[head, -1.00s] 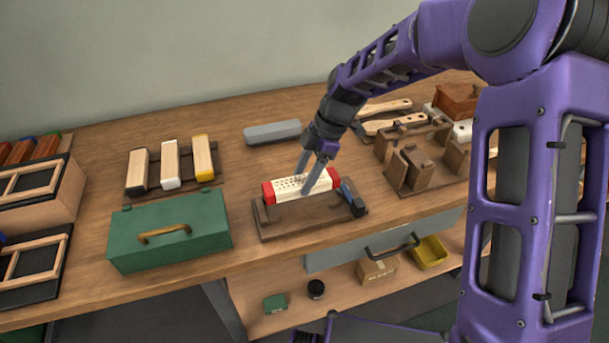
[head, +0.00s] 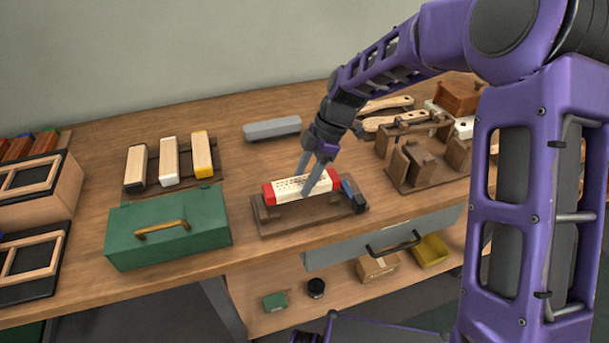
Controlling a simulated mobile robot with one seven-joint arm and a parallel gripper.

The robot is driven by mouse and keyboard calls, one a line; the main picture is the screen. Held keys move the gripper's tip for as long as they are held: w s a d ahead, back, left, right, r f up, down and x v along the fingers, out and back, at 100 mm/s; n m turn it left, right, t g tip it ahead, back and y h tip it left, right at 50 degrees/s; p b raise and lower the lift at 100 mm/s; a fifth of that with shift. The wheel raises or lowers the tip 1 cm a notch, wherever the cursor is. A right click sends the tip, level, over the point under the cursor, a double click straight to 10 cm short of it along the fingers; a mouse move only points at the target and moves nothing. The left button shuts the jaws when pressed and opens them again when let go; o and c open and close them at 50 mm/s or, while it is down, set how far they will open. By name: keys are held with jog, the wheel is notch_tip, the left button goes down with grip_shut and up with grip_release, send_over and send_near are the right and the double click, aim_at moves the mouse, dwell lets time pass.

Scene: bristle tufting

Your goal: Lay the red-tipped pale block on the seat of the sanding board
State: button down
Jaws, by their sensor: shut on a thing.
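The red-tipped pale block (head: 291,190) has a cream middle with rows of small holes and a red end on each side. It lies lengthwise over the dark brown sanding board (head: 290,222) near the front edge of the bench. My gripper (head: 307,188) is shut on the block near its middle, with its grey fingers coming down from above. The block looks level and very low over the board; I cannot tell whether it touches the seat. A small blue and dark clamp (head: 353,196) is at the board's right end. The seat is hidden under the block.
A green toolbox (head: 167,229) stands left of the board. Behind it, several capped blocks (head: 169,160) lie on a dark tray. A grey bar (head: 272,129) lies behind the board. A brown wooden fixture (head: 422,160) stands to the right. Bare bench lies between toolbox and bar.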

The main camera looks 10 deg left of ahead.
jog(key=shift+f+b, duration=0.8)
jog(key=shift+f, duration=0.45)
jog(key=shift+f, duration=0.35)
grip_release()
dwell(0.4)
jog(key=shift+p+v, duration=2.45)
jog(key=shift+v, duration=1.55)
